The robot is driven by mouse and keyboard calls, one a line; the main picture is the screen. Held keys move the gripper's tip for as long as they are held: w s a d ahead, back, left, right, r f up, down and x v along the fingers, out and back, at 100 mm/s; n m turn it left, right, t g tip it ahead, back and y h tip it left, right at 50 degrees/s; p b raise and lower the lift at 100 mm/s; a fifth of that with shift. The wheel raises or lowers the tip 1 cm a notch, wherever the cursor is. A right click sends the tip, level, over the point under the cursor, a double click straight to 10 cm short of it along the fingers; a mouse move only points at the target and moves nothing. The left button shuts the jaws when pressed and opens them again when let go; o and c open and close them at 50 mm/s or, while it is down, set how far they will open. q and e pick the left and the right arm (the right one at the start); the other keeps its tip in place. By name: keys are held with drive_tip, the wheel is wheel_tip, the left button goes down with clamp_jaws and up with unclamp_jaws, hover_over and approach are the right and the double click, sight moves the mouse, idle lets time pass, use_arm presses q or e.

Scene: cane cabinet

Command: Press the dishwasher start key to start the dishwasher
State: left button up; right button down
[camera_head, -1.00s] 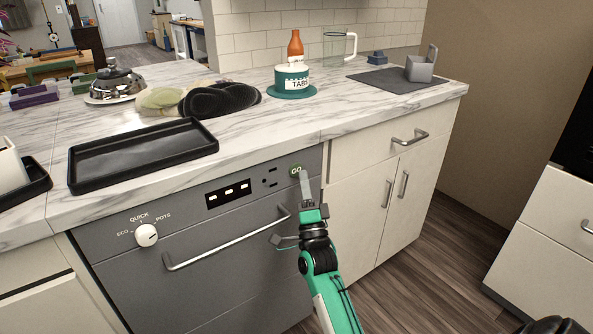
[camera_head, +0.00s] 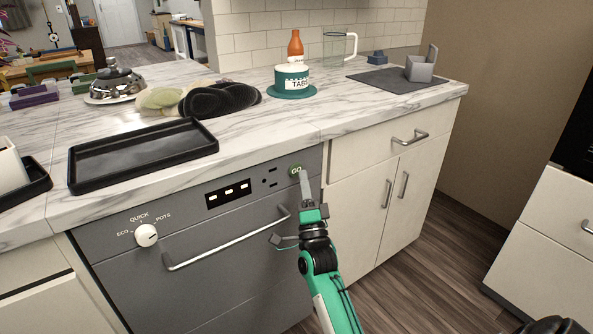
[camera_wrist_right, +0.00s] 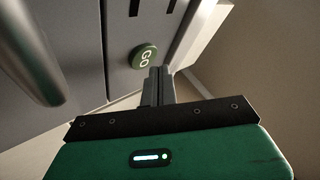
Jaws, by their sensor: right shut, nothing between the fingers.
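The start key is a round green button marked GO (camera_head: 296,170) at the right end of the grey dishwasher's (camera_head: 215,225) top panel. In the right wrist view the GO button (camera_wrist_right: 144,57) shows just beyond my fingertips. My right gripper (camera_head: 304,176) is shut and empty, its fingertips at the lower right edge of the button. In the right wrist view the closed fingers (camera_wrist_right: 158,72) point at the button's lower right edge; I cannot tell whether they touch it. My left gripper is not in view.
The dishwasher handle (camera_head: 228,240) runs below the panel, left of my right gripper. A white dial (camera_head: 146,235) and a lit display (camera_head: 228,193) are on the panel. A black tray (camera_head: 140,155) lies on the marble counter above. White cabinet doors (camera_head: 395,190) stand to the right.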

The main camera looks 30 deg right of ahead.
drive_tip(key=shift+w+y, duration=0.1)
drive_tip(key=shift+y, duration=0.2)
drive_tip(key=shift+w, duration=0.35)
drive_tip(key=shift+w, duration=0.35)
idle(0.3)
drive_tip(key=shift+s, duration=0.1)
drive_tip(key=shift+s+p, duration=0.3)
drive_tip(key=shift+s, duration=0.4)
drive_tip(key=s+p, duration=0.1)
drive_tip(key=s, duration=0.4)
drive_tip(key=shift+d+p, duration=0.2)
drive_tip(key=shift+p, duration=0.15)
